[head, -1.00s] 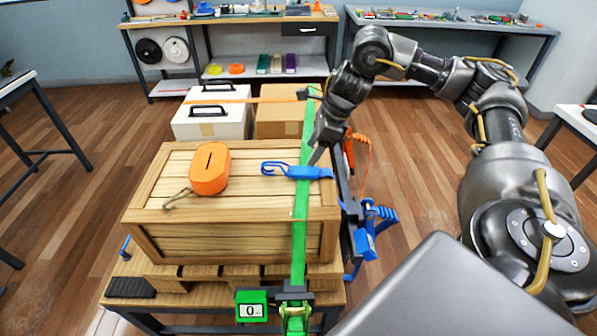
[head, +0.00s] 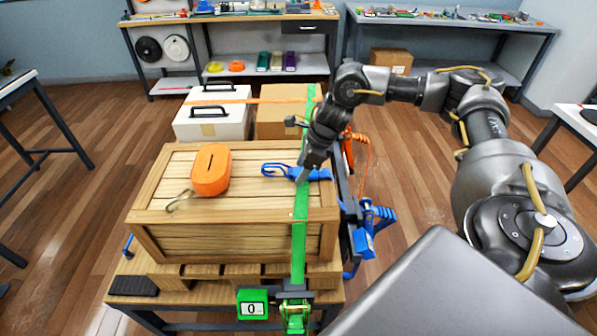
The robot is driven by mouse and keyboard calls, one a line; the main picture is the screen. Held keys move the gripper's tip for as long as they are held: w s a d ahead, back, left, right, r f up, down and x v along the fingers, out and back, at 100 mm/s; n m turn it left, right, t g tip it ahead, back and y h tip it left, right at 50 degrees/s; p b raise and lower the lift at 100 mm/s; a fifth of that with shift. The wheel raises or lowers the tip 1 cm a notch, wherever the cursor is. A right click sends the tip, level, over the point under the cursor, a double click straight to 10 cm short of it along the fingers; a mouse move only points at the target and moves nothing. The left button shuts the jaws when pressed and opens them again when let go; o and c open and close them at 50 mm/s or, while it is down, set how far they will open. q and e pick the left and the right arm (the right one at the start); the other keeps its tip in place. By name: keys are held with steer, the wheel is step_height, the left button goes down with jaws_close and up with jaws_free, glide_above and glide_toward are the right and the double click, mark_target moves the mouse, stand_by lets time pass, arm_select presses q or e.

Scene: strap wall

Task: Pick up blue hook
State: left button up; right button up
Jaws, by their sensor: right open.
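The blue hook (head: 277,170) lies on top of the wooden crate (head: 165,220), near its right side. Its wire end points left, and its blue strap part (head: 322,174) extends right across the green strap (head: 301,205). My right gripper (head: 302,178) is open, pointing down at the middle of the blue hook and covering part of it. Whether the fingers touch it I cannot tell. My left gripper is not in view.
An orange block with a slot and hook (head: 211,169) sits on the crate's left part. Behind stand a white case (head: 211,121) and a cardboard box (head: 279,120). Blue and orange straps hang at the crate's right side. A green ratchet (head: 294,313) with a display is in front.

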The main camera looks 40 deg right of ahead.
mark_target(294, 171)
steer(key=shift+f, duration=0.15)
steer(key=c, duration=1.1)
steer(key=shift+c, duration=0.2)
steer(key=shift+r, duration=0.2)
steer(key=shift+w+r, duration=0.1)
steer(key=shift+r, duration=0.1)
step_height(294, 171, up, 3)
steer(key=shift+a+f+b, duration=0.1)
steer(key=shift+b, duration=0.75)
steer(key=s+a+r, duration=0.7)
steer(key=s+r, duration=0.2)
steer(key=s, duration=0.3)
steer(key=shift+r, duration=0.35)
